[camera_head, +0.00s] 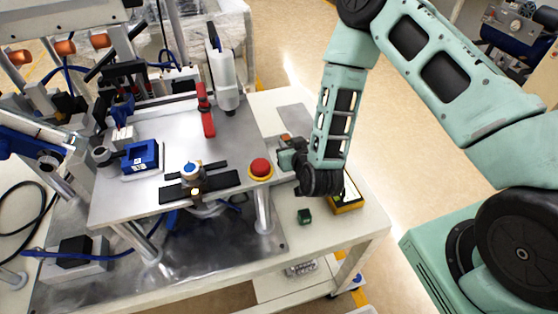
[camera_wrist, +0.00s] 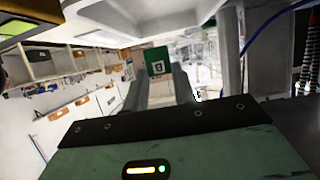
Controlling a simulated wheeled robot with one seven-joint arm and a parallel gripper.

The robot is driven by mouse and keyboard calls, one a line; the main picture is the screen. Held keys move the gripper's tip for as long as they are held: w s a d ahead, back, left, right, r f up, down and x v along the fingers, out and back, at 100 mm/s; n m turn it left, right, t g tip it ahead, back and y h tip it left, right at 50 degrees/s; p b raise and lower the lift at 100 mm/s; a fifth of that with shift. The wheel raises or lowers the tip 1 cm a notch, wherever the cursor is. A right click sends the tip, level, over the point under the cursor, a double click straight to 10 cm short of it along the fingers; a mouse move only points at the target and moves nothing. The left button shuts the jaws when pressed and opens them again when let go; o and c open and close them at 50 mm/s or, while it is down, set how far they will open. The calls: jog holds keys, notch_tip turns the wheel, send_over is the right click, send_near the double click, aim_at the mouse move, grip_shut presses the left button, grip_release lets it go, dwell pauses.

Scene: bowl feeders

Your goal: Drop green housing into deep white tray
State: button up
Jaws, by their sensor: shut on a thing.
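My gripper (camera_head: 287,160) is low over the right end of the workbench, beside the red button. In the wrist view its two fingers (camera_wrist: 163,85) are closed on a green housing (camera_wrist: 157,60) with a pale square mark on its face. The housing sits between the fingertips; in the head view I cannot make it out clearly at the gripper. A separate small dark green block (camera_head: 304,216) lies on the bench below my wrist. A large pale shape (camera_wrist: 150,15) fills the top of the wrist view; I cannot tell whether it is the deep white tray.
A red button (camera_head: 260,168) stands at the raised plate's right edge, close to my gripper. A yellow-edged case (camera_head: 347,196) lies partly behind my wrist. A blue block (camera_head: 141,156) and a red-handled clamp (camera_head: 206,112) are on the plate. The bench's front right corner is clear.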

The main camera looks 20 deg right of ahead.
jog(key=shift+f+b, duration=1)
jog(key=shift+f, duration=0.8)
jog(key=o, duration=1)
jog(key=shift+r, duration=0.1)
notch_tip(320, 180, up, 10)
jog(key=shift+f+b, duration=0.1)
jog(key=shift+b, duration=0.45)
